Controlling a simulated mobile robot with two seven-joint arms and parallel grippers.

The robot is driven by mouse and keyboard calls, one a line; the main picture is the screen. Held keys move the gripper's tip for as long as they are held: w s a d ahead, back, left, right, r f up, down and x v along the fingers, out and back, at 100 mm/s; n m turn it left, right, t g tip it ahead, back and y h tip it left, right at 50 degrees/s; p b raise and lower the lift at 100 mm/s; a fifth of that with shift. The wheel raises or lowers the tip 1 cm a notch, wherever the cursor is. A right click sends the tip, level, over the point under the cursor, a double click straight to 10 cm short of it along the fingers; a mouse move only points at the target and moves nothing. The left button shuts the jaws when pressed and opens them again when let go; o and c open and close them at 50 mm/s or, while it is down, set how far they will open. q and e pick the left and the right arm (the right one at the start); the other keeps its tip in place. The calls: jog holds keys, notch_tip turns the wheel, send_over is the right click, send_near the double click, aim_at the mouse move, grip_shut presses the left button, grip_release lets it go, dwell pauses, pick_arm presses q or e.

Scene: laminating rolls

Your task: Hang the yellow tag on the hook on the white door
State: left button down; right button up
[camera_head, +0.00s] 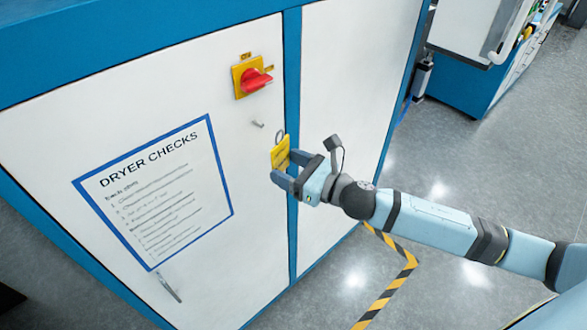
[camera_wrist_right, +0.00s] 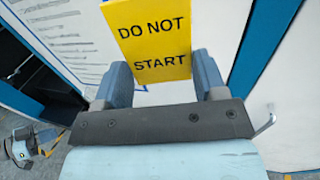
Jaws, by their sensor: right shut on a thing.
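The yellow tag (camera_head: 280,152) has a ring at its top and reads "DO NOT START" in the right wrist view (camera_wrist_right: 155,40). My right gripper (camera_head: 287,168) is shut on the tag's lower part and holds it up in front of the white door (camera_head: 205,85), near its right edge. The small metal hook (camera_head: 257,124) sticks out from the door, a little left of and above the tag's ring in the head view. The ring appears apart from the hook, and nothing hangs on the hook.
A red rotary switch (camera_head: 256,80) on a yellow plate sits above the hook. A "DRYER CHECKS" sheet (camera_head: 155,190) and a door handle (camera_head: 168,287) are at lower left. A blue post (camera_head: 292,70) separates the door from another white panel (camera_head: 350,90). Striped tape (camera_head: 385,298) marks the floor.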

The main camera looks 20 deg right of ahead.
aim_at(285, 162)
jog(key=shift+w+a, duration=0.2)
jog(key=shift+w, duration=0.35)
jog(key=shift+w+a+f, duration=0.1)
jog(key=shift+w+a, duration=0.15)
jog(key=shift+w, duration=0.4)
jog(key=shift+w+a, duration=0.25)
jog(key=shift+w, duration=0.5)
jog(key=shift+w+a+f, duration=0.1)
jog(key=shift+w+a, duration=0.1)
jog(key=shift+w, duration=0.25)
jog(key=shift+w+a+f, duration=0.1)
jog(key=shift+w+a, duration=0.05)
jog(key=shift+w, duration=0.3)
jog(key=shift+w+a+f, duration=0.1)
jog(key=shift+w+f, duration=0.15)
jog(key=shift+w, duration=0.1)
pick_arm(q)
jog(key=shift+w+a+r, duration=0.1)
jog(key=shift+w+a, duration=0.05)
jog(key=shift+w, duration=0.05)
pick_arm(e)
jog(key=shift+w+a+f, duration=0.1)
jog(key=shift+w+f, duration=0.05)
jog(key=shift+w, duration=0.05)
pick_arm(q)
jog(key=shift+w, duration=0.15)
pick_arm(e)
jog(key=o, duration=1)
